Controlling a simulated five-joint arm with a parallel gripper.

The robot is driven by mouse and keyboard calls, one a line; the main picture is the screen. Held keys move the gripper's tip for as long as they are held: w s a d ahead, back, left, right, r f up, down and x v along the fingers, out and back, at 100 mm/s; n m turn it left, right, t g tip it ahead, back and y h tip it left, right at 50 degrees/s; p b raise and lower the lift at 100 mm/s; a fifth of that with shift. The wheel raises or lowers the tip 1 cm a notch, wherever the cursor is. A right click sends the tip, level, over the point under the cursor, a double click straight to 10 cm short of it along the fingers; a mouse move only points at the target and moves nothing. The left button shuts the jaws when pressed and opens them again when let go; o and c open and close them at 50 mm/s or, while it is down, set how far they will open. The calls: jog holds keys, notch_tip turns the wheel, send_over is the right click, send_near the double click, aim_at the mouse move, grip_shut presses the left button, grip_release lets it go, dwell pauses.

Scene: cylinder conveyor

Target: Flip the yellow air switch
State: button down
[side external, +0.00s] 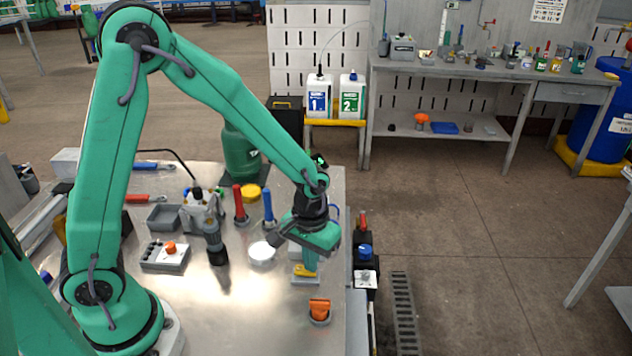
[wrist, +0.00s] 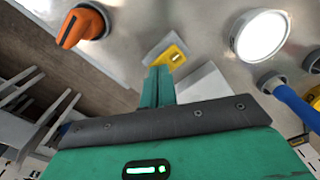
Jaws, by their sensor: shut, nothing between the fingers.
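The yellow air switch (side external: 303,270) sits on a light base near the right edge of the metal table. In the wrist view the yellow switch (wrist: 172,56) lies just beyond my fingertips. My gripper (side external: 311,268) points down right beside the switch, its fingers closed together with nothing between them. The shut fingers (wrist: 158,74) also show in the wrist view. I cannot tell whether they touch the switch. Part of the switch's base is hidden by my fingers.
An orange knob (side external: 319,308) stands in front of the switch, near the table edge. A white round cap (side external: 262,253) and a blue-handled tool (side external: 268,205) stand to the left. A white block (wrist: 202,86) is close beside my fingers.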

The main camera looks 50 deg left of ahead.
jog(key=shift+r, duration=3.5)
jog(key=s+a+r+m+t, duration=0.1)
jog(key=s+a+r+t, duration=0.1)
jog(key=s+a+r, duration=0.2)
jog(key=s+a+r+m+t, duration=0.2)
jog(key=s+a+r+t, duration=0.1)
jog(key=s+r, duration=0.6)
jog(key=shift+a+r+t, duration=0.3)
jog(key=shift+a+r, duration=0.15)
jog(key=shift+r, duration=0.35)
